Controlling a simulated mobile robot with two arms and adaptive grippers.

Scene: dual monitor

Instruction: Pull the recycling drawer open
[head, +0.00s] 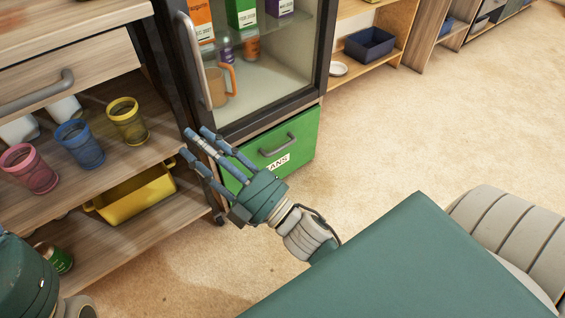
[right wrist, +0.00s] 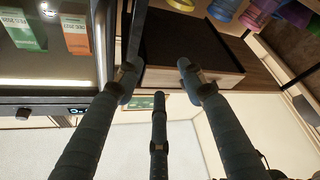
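The recycling drawer (head: 300,139) is a green front low in the cabinet, below the glass-doored compartment. It looks closed, has a grey bar handle (head: 277,145) and a white label ending in "ANS". My right gripper (head: 203,146) is left of the handle and in front of the drawer's left part, hiding some of it. Its fingers are spread, hold nothing and are apart from the handle. The spread fingers also show in the right wrist view (right wrist: 155,82), where I cannot make out the drawer handle. Only part of my left arm shows at lower left; its gripper is out of view.
A wooden shelf unit (head: 120,232) at left holds pink, blue and yellow cups (head: 127,121), a yellow bin (head: 135,192) and a green can (head: 57,258). The glass door has a long handle (head: 194,60). Open carpet (head: 400,130) lies to the right.

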